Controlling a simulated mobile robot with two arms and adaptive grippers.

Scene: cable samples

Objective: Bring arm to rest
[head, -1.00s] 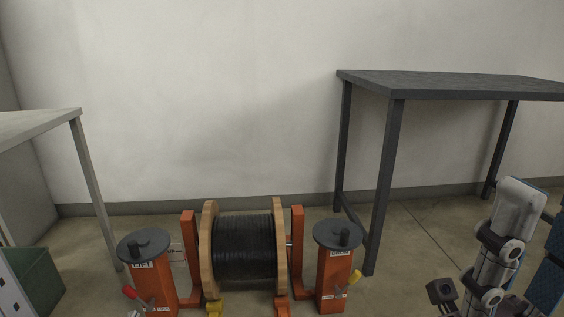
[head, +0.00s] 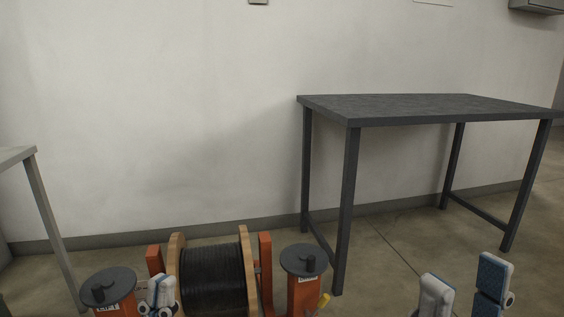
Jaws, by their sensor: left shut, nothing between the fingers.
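My left gripper (head: 160,292) shows small at the bottom edge, in front of the gap between the left orange stand and the cable drum. It is shut and empty; its fine detail is hard to make out.
A drum of black cable (head: 213,280) with wooden flanges sits between orange stands with grey round tops (head: 304,259). A dark table (head: 420,108) stands against the wall, right of centre. A pale table (head: 16,156) is at the left edge. Floor at right is clear.

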